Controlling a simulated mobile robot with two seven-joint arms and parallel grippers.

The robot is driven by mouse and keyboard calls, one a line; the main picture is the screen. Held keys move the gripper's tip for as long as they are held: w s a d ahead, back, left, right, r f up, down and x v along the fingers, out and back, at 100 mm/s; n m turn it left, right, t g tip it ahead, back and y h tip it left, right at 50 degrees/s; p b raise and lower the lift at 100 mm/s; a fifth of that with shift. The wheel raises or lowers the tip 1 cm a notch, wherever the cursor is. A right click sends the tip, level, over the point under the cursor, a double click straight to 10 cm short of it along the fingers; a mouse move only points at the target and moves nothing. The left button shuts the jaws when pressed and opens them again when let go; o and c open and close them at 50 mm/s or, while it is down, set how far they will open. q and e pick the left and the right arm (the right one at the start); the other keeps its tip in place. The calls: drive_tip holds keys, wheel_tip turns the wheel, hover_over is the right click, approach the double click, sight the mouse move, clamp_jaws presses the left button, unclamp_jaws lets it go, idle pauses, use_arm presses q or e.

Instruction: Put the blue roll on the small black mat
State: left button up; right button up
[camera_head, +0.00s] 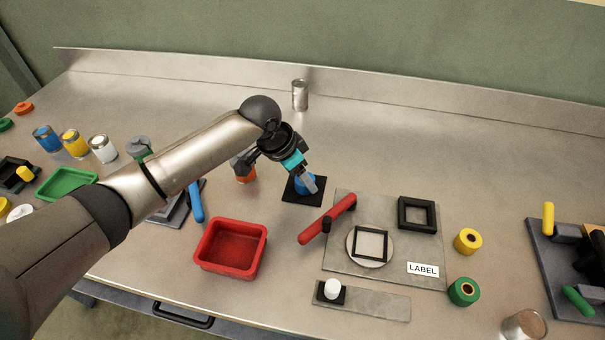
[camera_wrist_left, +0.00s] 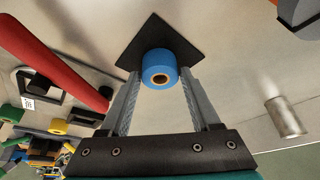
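The blue roll (camera_head: 300,187) stands upright on the small black mat (camera_head: 290,195), or just over it; a gap beneath cannot be made out. My left gripper (camera_head: 309,183) reaches down over it. In the left wrist view the blue roll (camera_wrist_left: 160,67) sits between the two fingertips of my left gripper (camera_wrist_left: 160,80), which lie close against its sides. The black mat (camera_wrist_left: 150,36) spreads out beyond the roll there. In the head view a finger partly hides the roll. My right gripper is not in view.
A red lever (camera_head: 340,209) on the grey plate (camera_head: 340,262) lies just right of the mat. A red bin (camera_head: 232,222) stands in front, an orange roll (camera_head: 247,175) to the left, and a metal can (camera_head: 300,95) behind. The table right of the can is clear.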

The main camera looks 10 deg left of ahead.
use_arm(q)
drive_tip(key=shift+o, duration=1.3)
drive_tip(key=shift+r, duration=0.1)
drive_tip(key=p+v, duration=0.2)
drive_tip(key=v, duration=1)
drive_tip(key=shift+r, duration=0.1)
